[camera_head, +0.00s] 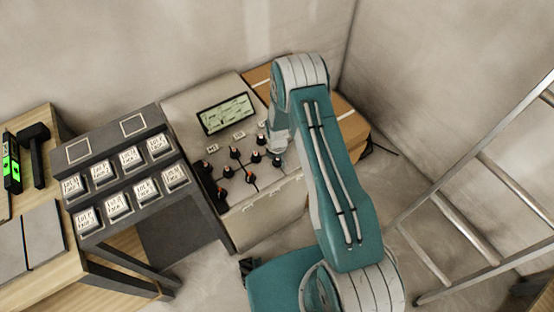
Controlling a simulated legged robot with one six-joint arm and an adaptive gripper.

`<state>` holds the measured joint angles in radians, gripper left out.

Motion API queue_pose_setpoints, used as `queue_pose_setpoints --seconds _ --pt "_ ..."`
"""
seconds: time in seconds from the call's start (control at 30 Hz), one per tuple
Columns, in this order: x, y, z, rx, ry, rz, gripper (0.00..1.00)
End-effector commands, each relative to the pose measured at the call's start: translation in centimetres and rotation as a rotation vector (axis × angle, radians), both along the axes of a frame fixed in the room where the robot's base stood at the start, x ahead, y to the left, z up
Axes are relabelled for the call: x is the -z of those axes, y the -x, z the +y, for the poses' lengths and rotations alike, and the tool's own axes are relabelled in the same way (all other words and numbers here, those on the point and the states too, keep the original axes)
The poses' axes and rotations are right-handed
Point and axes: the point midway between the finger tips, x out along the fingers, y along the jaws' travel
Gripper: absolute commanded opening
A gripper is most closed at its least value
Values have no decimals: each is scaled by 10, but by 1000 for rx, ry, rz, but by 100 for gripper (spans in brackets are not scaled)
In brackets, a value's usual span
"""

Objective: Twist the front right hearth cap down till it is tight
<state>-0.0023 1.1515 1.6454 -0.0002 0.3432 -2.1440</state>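The pale hearth (268,205) stands in the middle of the camera_head view. Several small dark caps with orange and pale tips stand along the lines between its tiles. One cap (250,177) is nearest the front edge on the right side of the group. Another cap (277,161) shows just below my gripper (279,152), at the right of the group. My gripper points down there, close to or on that cap. Its fingers are too small and too covered by my arm to tell whether they are open or shut, or whether they touch the cap.
A green-marked panel (226,113) lies at the hearth's back. A dark rack (118,162) with several white labelled blocks stands to the left. Further left, a wooden bench (45,118) carries a black mallet (36,150) and a green-lit level (11,160). A ladder (478,165) leans at right.

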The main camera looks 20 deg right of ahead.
Motion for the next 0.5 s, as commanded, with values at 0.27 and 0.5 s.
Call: queue_pose_setpoints --seconds 0.27,0.5 --pt "0 0 0 0 0 0 0" --pt "0 -1 0 15 0 0 0"
